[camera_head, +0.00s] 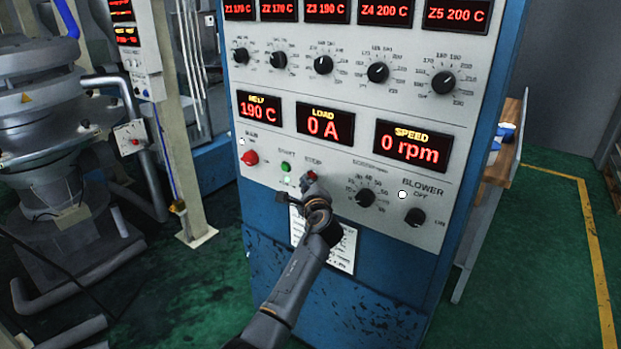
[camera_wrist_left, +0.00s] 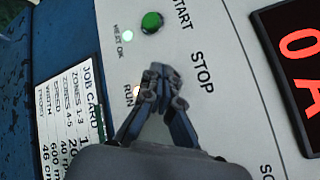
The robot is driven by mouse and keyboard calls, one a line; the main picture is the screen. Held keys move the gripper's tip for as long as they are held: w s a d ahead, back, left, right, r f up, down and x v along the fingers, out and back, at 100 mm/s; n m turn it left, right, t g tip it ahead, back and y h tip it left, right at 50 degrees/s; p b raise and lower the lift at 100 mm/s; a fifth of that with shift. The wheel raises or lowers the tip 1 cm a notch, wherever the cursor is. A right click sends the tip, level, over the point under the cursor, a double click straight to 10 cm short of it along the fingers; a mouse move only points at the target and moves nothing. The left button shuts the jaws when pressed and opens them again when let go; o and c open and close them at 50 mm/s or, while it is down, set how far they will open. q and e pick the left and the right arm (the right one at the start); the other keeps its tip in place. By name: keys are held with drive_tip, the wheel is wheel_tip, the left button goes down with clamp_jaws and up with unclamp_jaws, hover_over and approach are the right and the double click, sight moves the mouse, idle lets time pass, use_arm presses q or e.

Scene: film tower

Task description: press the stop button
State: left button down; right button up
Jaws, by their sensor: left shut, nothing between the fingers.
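The stop button (camera_head: 311,174) shows as a small bit of red under the STOP label on the grey control panel (camera_head: 262,105). My left gripper (camera_head: 309,182) is right at it and covers most of it. In the left wrist view the shut, empty fingertips (camera_wrist_left: 160,72) lie beside the STOP lettering and hide the button. I cannot tell whether the fingertips touch it or whether it is pressed in. My right gripper is not in view.
The green start button (camera_head: 286,167) is just left of the gripper. A red main knob (camera_head: 250,158) is further left, the speed knob (camera_head: 365,197) to the right. The load display (camera_head: 324,124) reads 0 A, the speed display (camera_head: 411,145) 0 rpm. A job card (camera_wrist_left: 70,112) hangs below.

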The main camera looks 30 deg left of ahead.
use_arm(q)
drive_tip(key=shift+w, duration=0.4)
idle(0.6)
drive_tip(key=shift+s+p, duration=0.6)
drive_tip(key=shift+s, duration=0.2)
drive_tip(key=s+p, duration=0.4)
drive_tip(key=s, duration=0.1)
drive_tip(key=shift+a, duration=0.2)
